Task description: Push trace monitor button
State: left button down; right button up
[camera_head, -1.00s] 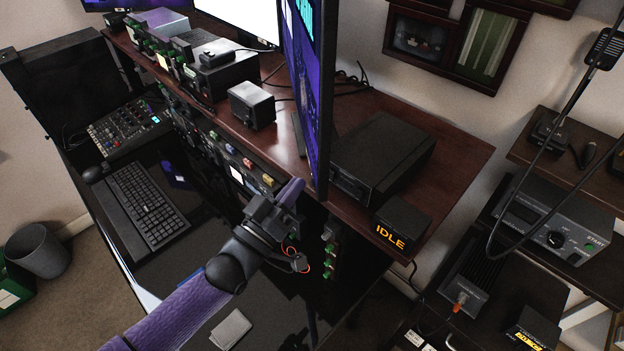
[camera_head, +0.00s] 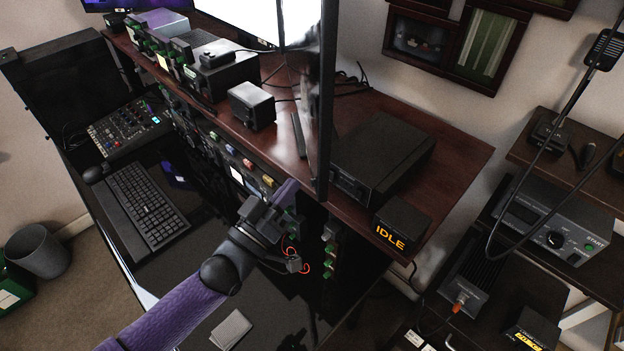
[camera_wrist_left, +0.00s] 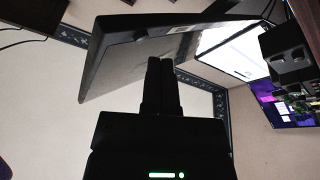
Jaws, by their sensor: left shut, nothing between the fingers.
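The trace monitor (camera_head: 327,110) stands edge-on near the middle of the head view, on the front of the wooden shelf. Its screen is dark and mirror-like, with pale reflections. In the left wrist view the monitor (camera_wrist_left: 120,65) spans the upper middle as a dark tilted panel. My left gripper (camera_head: 282,195) is shut and empty, just below the monitor's lower end in the head view. My right gripper is not in view.
A black box (camera_head: 382,155) and a small display reading IDLE (camera_head: 402,228) sit right of the monitor on the shelf (camera_head: 450,165). A small black speaker (camera_head: 251,105) stands to its left. A keyboard (camera_head: 145,210) lies on the desk below.

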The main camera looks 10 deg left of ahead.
pick_arm(q)
jog(key=shift+a, duration=0.1)
jog(key=shift+s+a, duration=0.3)
jog(key=shift+a, duration=0.65)
jog(key=shift+s+a, duration=0.25)
jog(key=shift+a, duration=0.7)
jog(key=shift+s+a, duration=0.3)
jog(key=shift+a, duration=0.65)
